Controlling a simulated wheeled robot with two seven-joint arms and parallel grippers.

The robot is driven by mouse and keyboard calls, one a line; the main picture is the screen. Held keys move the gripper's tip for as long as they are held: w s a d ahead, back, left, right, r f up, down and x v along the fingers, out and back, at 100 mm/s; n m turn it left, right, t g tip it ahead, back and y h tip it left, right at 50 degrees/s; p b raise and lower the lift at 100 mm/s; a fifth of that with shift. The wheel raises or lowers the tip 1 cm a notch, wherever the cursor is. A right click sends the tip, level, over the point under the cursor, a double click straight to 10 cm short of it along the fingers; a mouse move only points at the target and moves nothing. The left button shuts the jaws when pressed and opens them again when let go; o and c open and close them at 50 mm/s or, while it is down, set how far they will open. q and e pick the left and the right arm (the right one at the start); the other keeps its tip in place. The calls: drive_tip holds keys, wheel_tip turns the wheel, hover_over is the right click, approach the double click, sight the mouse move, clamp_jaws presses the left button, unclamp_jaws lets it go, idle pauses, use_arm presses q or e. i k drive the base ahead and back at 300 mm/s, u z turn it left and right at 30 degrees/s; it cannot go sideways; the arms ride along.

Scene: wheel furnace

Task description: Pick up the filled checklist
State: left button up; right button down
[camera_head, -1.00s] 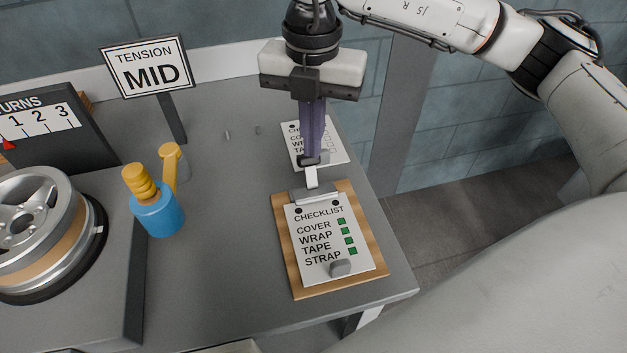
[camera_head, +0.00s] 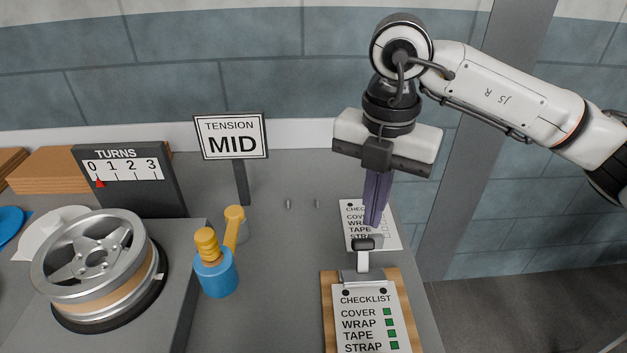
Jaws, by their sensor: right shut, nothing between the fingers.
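The filled checklist (camera_head: 365,318) lies on a wooden clipboard (camera_head: 329,308) at the bottom of the picture, with green boxes beside COVER, WRAP, TAPE and STRAP. Its lower end is cut off by the frame. The clipboard's metal clip (camera_head: 361,274) is at its top edge. A second checklist sheet (camera_head: 390,238) with pale, unfilled boxes lies behind it, partly covered. My right gripper (camera_head: 374,222) points down, shut and empty, over the second sheet and just behind the clip. Whether its tips touch anything is unclear. My left gripper is not in view.
A TENSION MID sign (camera_head: 232,138) and a TURNS gauge (camera_head: 125,180) stand at the back left. A wheel (camera_head: 97,262) and a blue holder with yellow handles (camera_head: 216,277) are left of the clipboard. Grey tabletop (camera_head: 285,260) between them is clear.

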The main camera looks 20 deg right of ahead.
sight(367, 319)
drive_tip(key=k, duration=1)
